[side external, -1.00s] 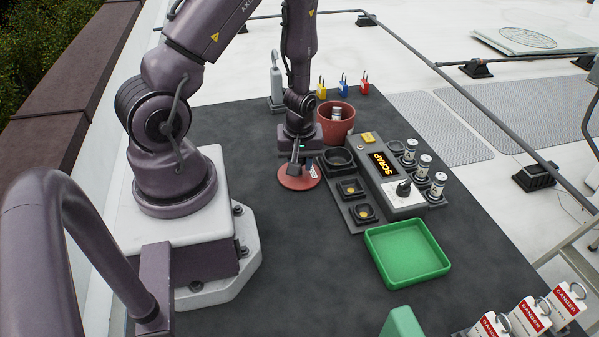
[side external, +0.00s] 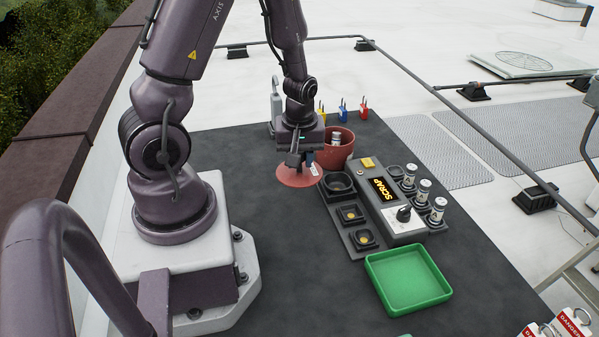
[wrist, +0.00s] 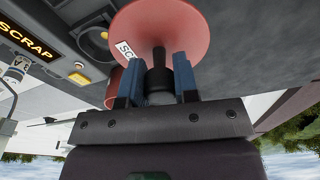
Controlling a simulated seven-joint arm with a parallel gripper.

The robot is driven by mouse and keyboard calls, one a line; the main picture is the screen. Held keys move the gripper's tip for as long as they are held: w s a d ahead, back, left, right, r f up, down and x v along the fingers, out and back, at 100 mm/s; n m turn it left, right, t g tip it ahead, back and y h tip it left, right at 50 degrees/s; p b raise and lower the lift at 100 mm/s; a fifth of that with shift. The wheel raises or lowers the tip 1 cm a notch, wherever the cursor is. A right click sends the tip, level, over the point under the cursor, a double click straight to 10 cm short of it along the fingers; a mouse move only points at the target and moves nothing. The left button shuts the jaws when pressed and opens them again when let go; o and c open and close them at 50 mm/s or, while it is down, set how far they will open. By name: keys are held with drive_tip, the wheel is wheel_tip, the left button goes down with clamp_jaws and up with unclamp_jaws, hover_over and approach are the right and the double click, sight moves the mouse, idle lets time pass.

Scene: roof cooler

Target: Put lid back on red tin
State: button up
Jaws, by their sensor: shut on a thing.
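The red lid (side external: 291,178) is a round disc with a white label and a dark knob (wrist: 158,78), seen in the wrist view. My gripper (side external: 299,160) is shut on the knob; its blue fingers stand on either side of it in the wrist view (wrist: 158,82). The lid hangs just in front and left of the red tin (side external: 342,150), apart from its opening in the side view. The tin stands open at the back of the dark mat, with a pale cylinder (side external: 337,138) inside. In the wrist view the lid hides most of the tin.
Right of the lid is a tester with a SCRAP display (side external: 384,191), round and square wells, and several upright cylinders (side external: 424,189). A green tray (side external: 408,279) lies in front. Yellow, blue and red padlocks (side external: 343,110) stand behind the tin. The mat's left middle is clear.

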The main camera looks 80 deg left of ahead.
drive_tip(key=shift+r, duration=0.9)
drive_tip(key=shift+d+m, duration=0.1)
drive_tip(key=shift+m, duration=0.6)
drive_tip(key=shift+w+d+r+m, duration=0.15)
drive_tip(key=shift+w+r+m, duration=0.1)
drive_tip(key=shift+m, duration=0.45)
drive_tip(key=w+d+r+m+t+h, duration=0.1)
drive_tip(key=w+d+r+m, duration=0.2)
drive_tip(key=w+d+m, duration=0.4)
drive_tip(key=w+d+r+m, duration=0.35)
drive_tip(key=d+m, duration=0.25)
drive_tip(key=d, duration=0.2)
drive_tip(key=w+a+f+n, duration=0.1)
drive_tip(key=a+n, duration=0.2)
drive_tip(key=a, duration=1.2)
drive_tip(key=w+a+f+n, duration=0.15)
drive_tip(key=a+n, duration=0.25)
drive_tip(key=a, duration=1)
drive_tip(key=shift+f, duration=2.85)
drive_tip(key=shift+f, duration=0.4)
